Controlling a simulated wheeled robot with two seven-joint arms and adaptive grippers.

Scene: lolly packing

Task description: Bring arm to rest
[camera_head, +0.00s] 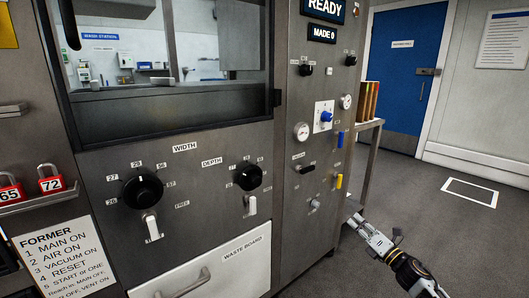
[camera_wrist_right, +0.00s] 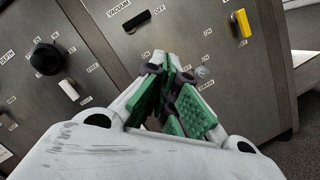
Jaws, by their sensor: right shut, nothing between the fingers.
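My right gripper (camera_head: 355,220) is low in the head view, just right of the steel machine's front panel (camera_head: 290,235). My right arm comes in from the lower right corner. In the right wrist view, the gripper (camera_wrist_right: 172,72) has green-padded fingers that come together at the tips. Nothing is held between them. The fingertips point toward the machine's panel, near a small round metal knob (camera_wrist_right: 202,72). I cannot tell whether they touch the panel. My left gripper is in neither view.
The machine carries black width (camera_head: 143,191) and depth (camera_head: 248,177) knobs, and a yellow switch handle (camera_head: 339,181). A side stand (camera_head: 368,140) holds coloured binders. A blue door (camera_head: 402,75) is behind open grey floor at right.

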